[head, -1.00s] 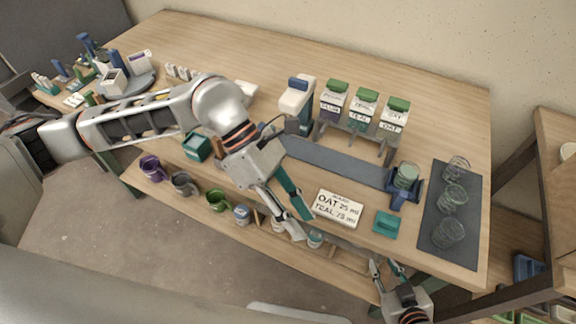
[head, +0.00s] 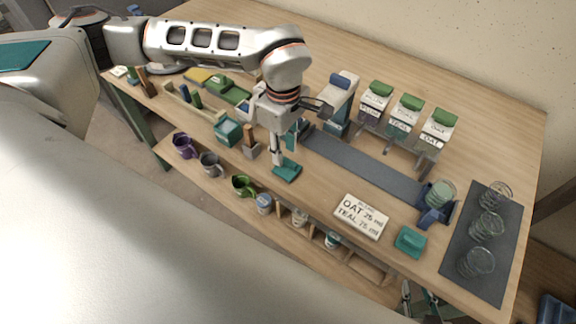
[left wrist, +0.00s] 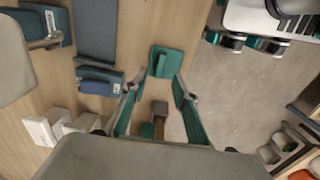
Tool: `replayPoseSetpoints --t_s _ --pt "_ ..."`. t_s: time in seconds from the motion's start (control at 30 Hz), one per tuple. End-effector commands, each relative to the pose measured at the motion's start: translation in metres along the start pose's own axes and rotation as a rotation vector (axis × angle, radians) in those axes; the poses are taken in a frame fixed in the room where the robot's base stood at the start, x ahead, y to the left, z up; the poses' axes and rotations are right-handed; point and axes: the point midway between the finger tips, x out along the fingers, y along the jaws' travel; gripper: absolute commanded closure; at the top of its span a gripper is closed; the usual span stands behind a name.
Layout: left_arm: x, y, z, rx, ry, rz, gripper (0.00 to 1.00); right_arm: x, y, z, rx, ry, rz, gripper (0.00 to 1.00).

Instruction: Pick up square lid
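A flat teal square lid (head: 288,171) lies on the wooden table near its front edge in the head view. My left gripper (head: 284,153) is above it, pointing down. In the left wrist view the lid (left wrist: 166,61) shows just beyond and between the spread fingertips of that gripper (left wrist: 160,87). The fingers are open and empty; a gap to the lid cannot be judged exactly. My right gripper (head: 419,294) is low at the bottom of the head view, off the table's front edge, with its fingers apart and partly cut off.
A teal box (head: 228,132) and a wooden block with a brush (head: 250,146) stand left of the lid. A sign (head: 361,216) and a teal block (head: 410,241) lie to the right. A blue-and-white device (head: 338,98) stands behind. Mugs (head: 243,186) sit on the shelf below.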

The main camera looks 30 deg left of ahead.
Motion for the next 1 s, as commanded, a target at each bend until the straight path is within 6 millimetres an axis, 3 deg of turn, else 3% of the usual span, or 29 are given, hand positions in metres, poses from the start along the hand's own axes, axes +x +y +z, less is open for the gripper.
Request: replayPoseSetpoints --t_s 0.2,0.47,0.6,1.0 --pt "0.026 0.0 0.001 -0.001 -0.001 -0.003 0.72 -0.001 0.0 -0.001 0.0 0.0 0.0 0.74" --pt "0.029 0.001 0.001 0.0 -0.001 0.0 0.72 -0.001 0.0 -0.001 0.0 0.0 0.0 0.74" --pt "0.029 0.001 0.001 0.0 -0.001 0.0 1.0 -0.001 0.0 -0.001 0.0 0.0 0.0 0.74" --pt "0.025 0.001 0.001 0.0 -0.001 0.001 1.0 -0.001 0.0 -0.001 0.0 0.0 0.0 0.74"
